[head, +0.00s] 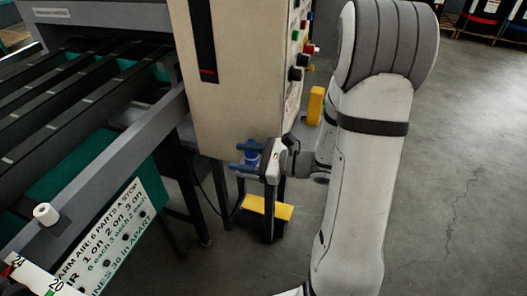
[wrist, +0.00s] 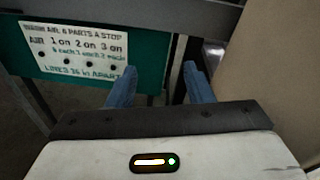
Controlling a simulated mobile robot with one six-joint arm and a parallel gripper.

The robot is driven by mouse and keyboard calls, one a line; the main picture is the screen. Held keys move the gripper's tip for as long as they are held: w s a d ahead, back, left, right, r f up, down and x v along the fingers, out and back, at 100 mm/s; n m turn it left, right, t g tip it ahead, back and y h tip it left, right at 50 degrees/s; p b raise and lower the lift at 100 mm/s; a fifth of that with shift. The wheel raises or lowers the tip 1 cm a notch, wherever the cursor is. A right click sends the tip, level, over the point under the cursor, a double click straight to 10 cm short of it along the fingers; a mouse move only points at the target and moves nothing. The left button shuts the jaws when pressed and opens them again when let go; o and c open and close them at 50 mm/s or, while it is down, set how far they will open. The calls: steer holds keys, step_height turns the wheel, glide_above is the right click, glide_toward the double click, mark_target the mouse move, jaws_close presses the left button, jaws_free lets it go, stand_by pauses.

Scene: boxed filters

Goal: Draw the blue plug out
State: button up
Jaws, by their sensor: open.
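My gripper (head: 238,157) is in front of the lower part of the beige cabinet, its blue fingers pointing left toward the conveyor frame. In the wrist view my gripper (wrist: 160,70) has its two blue fingers spread apart with nothing between them. I cannot pick out a blue plug for certain in either view. A white sign (wrist: 75,48) with a row of dark round spots lies ahead and left of the fingers, apart from them. The sign also shows in the head view (head: 118,232), on the green side panel.
The beige cabinet (head: 235,70) with coloured buttons on its side stands close behind my gripper. The grey conveyor frame (head: 110,155) runs along the left, with a white roll (head: 46,214) on it. A yellow-topped object (head: 268,207) is below. Open floor lies right.

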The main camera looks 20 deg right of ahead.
mark_target(251, 141)
steer(key=w+d+f+m+t+h+b, duration=0.2)
steer(key=w+d+f+m+t+h, duration=0.25)
steer(key=d+f+m+t, duration=0.35)
steer(key=shift+g, duration=0.9)
steer(key=w+a, duration=0.1)
steer(key=w, duration=0.1)
steer(key=w+a+r, duration=0.1)
steer(key=w, duration=0.1)
steer(key=w+a+r, duration=0.1)
steer(key=w, duration=0.2)
steer(key=shift+w+a+p, duration=0.1)
steer(key=shift+a+p, duration=0.05)
steer(key=shift+p, duration=0.2)
steer(key=shift+c, duration=0.5)
jaws_close()
steer(key=shift+r, duration=0.1)
steer(key=shift+r, duration=0.1)
steer(key=shift+r+p, duration=1.9)
steer(key=shift+r, duration=0.75)
steer(key=shift+r, duration=0.1)
